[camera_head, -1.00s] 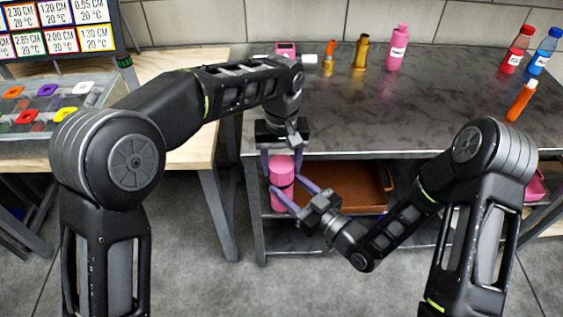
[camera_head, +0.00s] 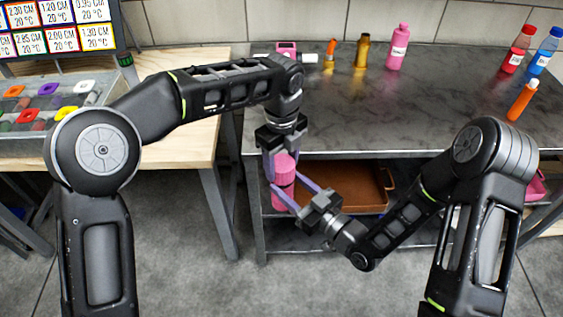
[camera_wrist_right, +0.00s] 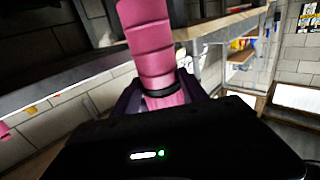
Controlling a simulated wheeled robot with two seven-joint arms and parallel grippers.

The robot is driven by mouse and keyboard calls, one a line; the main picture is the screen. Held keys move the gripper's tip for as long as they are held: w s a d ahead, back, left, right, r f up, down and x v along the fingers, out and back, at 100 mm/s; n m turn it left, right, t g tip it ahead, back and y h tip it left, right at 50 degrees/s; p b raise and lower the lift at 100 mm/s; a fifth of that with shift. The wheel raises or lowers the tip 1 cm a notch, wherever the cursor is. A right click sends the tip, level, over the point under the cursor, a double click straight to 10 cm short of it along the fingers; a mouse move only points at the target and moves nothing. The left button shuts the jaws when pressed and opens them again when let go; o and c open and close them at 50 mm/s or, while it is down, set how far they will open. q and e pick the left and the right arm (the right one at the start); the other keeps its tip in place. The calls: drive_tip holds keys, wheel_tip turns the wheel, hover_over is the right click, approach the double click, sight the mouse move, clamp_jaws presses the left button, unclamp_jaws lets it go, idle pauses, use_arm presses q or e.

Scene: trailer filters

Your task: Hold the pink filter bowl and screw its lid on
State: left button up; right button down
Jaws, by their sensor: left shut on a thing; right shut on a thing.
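The pink filter bowl (camera_head: 284,197) stands upright in front of the dark table's front edge. Its pink lid (camera_head: 284,164) is on top, in line with it. My left gripper (camera_head: 282,172) comes from above with its purple fingers on either side of the lid, shut on it. My right gripper (camera_head: 283,192) comes from the lower right and is shut on the bowl. In the right wrist view, a pink ribbed body (camera_wrist_right: 150,50) with a dark ring near its lower end rises between the fingers. The seam between lid and bowl is hard to make out.
A brown tray (camera_head: 345,190) sits on the shelf behind my grippers. A wooden bench (camera_head: 185,140) is at left.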

use_arm(q)
drive_tip(key=m, duration=0.5)
drive_tip(key=shift+m, duration=0.3)
drive_tip(key=m, duration=0.7)
drive_tip(key=shift+d+m, duration=0.1)
drive_tip(key=shift+m, duration=0.3)
drive_tip(key=m, duration=0.3)
drive_tip(key=shift+m, duration=0.3)
drive_tip(key=o, duration=1.3)
drive_tip(key=shift+o, duration=0.2)
drive_tip(key=shift+d, duration=0.1)
drive_tip(key=shift+c, duration=0.4)
